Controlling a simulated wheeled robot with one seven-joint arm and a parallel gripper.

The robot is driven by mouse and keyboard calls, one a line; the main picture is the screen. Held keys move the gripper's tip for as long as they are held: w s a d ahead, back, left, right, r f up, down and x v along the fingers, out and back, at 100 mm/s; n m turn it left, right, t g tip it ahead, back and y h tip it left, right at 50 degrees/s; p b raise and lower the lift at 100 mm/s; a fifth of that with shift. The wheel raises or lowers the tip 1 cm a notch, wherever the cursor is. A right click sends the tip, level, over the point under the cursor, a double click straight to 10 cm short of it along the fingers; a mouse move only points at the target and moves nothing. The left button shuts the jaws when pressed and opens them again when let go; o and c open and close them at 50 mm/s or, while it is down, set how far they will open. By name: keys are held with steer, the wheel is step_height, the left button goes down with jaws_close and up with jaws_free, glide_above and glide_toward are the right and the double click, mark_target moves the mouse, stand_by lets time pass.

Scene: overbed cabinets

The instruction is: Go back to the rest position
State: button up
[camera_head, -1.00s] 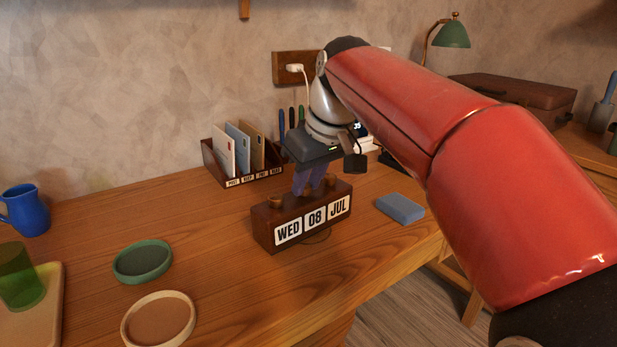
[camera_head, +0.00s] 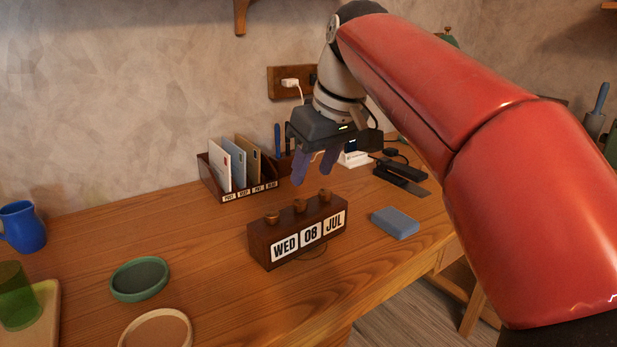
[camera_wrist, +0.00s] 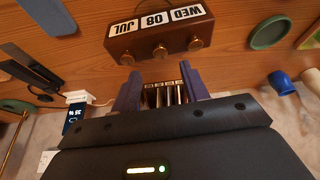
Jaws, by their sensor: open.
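My gripper (camera_head: 315,168) is open and empty. Its two purple fingers hang above and just behind the wooden calendar block (camera_head: 297,231), apart from it. The block reads WED 08 JUL and has three round knobs on top. In the wrist view my gripper (camera_wrist: 161,92) shows its fingers spread, with nothing between them close by; the calendar block (camera_wrist: 160,35) lies beyond the fingertips, upside down in that picture. My red arm reaches in from the right of the head view.
A letter rack (camera_head: 240,172) stands behind the block. A blue-grey box (camera_head: 395,222) lies to its right. A green dish (camera_head: 139,278), a cream-rimmed dish (camera_head: 157,330) and a blue mug (camera_head: 21,227) are at left. A white plug (camera_head: 290,83) sits in the wall socket.

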steer(key=shift+s+d+r, duration=0.1)
steer(key=shift+r, duration=0.2)
steer(key=s+d+f+m+t+h, duration=0.1)
steer(key=s+d+f+m, duration=0.2)
steer(key=s+f, duration=0.6)
steer(key=s+d+f+m+t+h, duration=0.1)
steer(key=s+d+f+m, duration=0.3)
steer(key=s+d+f, duration=0.4)
step_height(320, 180, down, 6)
steer(key=shift+s+d+r+h, duration=0.15)
steer(key=shift+s+h, duration=0.25)
steer(key=shift+s, duration=0.65)
